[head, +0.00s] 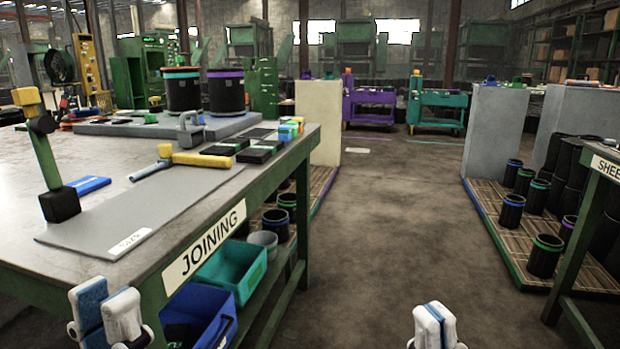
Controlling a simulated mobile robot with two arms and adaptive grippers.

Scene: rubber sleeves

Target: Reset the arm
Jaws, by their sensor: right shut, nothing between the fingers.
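My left gripper (106,312) is at the bottom left, in front of the joining table's (200,265) near corner. Its white and blue fingers point up. I cannot tell whether they are apart or shut. My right gripper (434,325) is at the bottom, right of the middle, low over the aisle floor. Its white fingers are together and empty. Most of both arms is below the frame.
The joining table holds a grey mat (130,215), a yellow-handled tool (207,159) and two black sleeves on a slab. Blue (200,305) and teal (235,268) bins stand beneath it. Black sleeves stand on a pallet (500,240) at right. The middle aisle is clear.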

